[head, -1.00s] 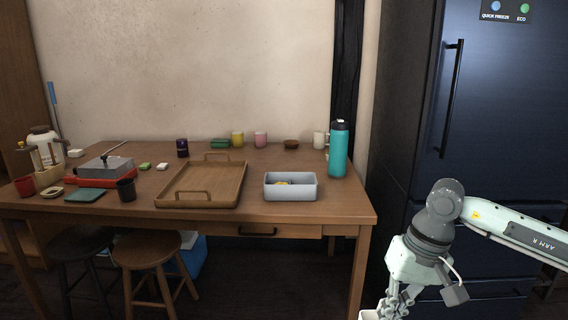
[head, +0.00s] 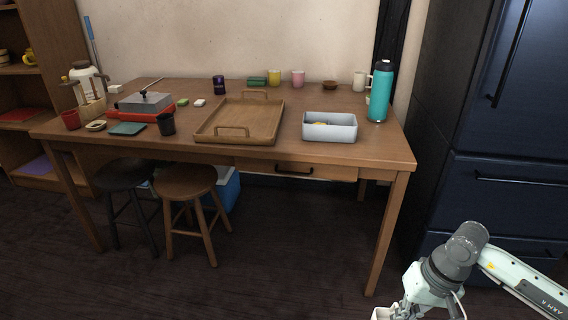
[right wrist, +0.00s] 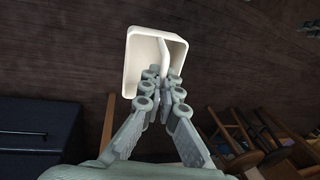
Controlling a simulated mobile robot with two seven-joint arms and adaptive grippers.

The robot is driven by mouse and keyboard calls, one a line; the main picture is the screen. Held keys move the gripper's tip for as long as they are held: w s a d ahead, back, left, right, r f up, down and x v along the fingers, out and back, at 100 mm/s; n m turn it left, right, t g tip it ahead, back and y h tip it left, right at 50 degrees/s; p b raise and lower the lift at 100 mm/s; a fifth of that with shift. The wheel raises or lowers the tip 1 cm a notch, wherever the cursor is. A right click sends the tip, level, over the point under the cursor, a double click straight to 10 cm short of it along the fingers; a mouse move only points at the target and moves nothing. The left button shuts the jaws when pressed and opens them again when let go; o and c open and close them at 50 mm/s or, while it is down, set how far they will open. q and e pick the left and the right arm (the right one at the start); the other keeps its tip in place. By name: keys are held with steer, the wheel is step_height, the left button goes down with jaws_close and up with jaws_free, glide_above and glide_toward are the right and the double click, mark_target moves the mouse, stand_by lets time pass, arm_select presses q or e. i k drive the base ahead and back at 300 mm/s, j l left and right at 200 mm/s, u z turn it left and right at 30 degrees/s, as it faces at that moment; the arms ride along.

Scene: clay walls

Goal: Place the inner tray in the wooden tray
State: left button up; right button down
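The wooden tray (head: 203,134) lies flat on the table, with a raised handle at its near and far ends. It looks empty. The inner tray (right wrist: 139,62) is a small white open box with a divider. In the right wrist view my right gripper (right wrist: 164,76) is shut on it, with the fingers on either side of the divider. It hangs over the dark floor, away from the table. In the head view only a white edge of it (head: 379,314) shows at the bottom, beside my right arm. My left gripper is not in view.
A blue-grey box (head: 330,133) with something yellowish inside stands right of the wooden tray. A teal bottle (head: 380,92) stands at the table's right end. Two stools (head: 186,182) are under the front left. A dark fridge (head: 500,150) is at the right.

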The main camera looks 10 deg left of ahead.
mark_target(250, 120)
steer(key=i+j, duration=0.1)
steer(key=j, duration=0.35)
steer(key=i+j, duration=0.15)
steer(key=j, duration=0.3)
steer(key=i+j+z, duration=0.1)
steer(key=j, duration=0.35)
steer(key=i+j, duration=0.1)
steer(key=j, duration=0.35)
